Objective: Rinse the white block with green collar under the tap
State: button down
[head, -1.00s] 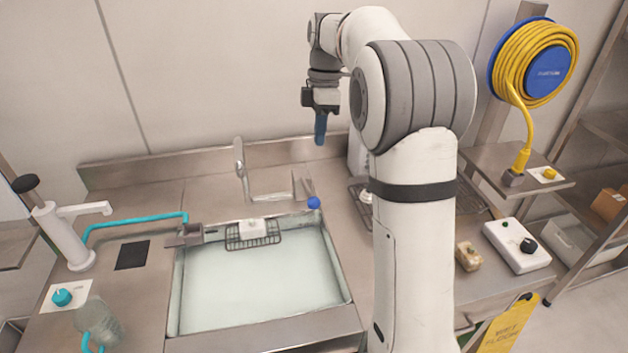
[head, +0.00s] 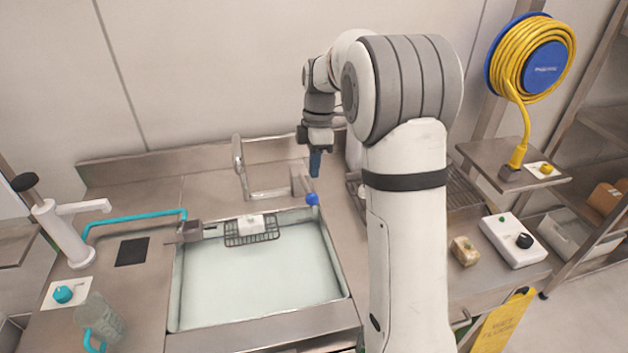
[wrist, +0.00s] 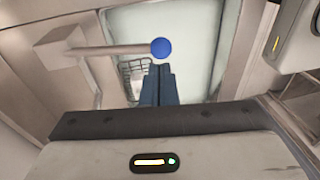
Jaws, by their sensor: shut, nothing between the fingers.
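A white block (head: 250,222) sits in a wire basket (head: 252,239) at the back edge of the sink; no green collar can be made out on it. The basket also shows in the wrist view (wrist: 132,70). The tap (head: 240,165) is a bent metal pipe behind the sink. To its right a lever with a blue knob (head: 312,199) sticks out; the knob shows in the wrist view (wrist: 161,48). My gripper (head: 315,174) is shut and empty, pointing down just above and behind the knob. Its blue fingers (wrist: 160,68) are together, close to the knob in the wrist view.
The sink (head: 345,270) is wide, its basin (head: 255,280) pale. At left are a white pump (head: 68,235), a turquoise pipe (head: 135,223) and a clear jug (head: 100,320). At right are a sponge (head: 464,251) and a white control box (head: 513,241). A rack is partly hidden behind my arm.

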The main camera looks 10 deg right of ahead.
jog(key=shift+s+a+f+p, duration=0.15)
jog(key=shift+s+f+p, duration=0.05)
jog(key=shift+f, duration=0.95)
jog(key=shift+s+a+f+p, duration=0.1)
jog(key=shift+s+f+p, duration=0.05)
jog(key=shift+f, duration=0.95)
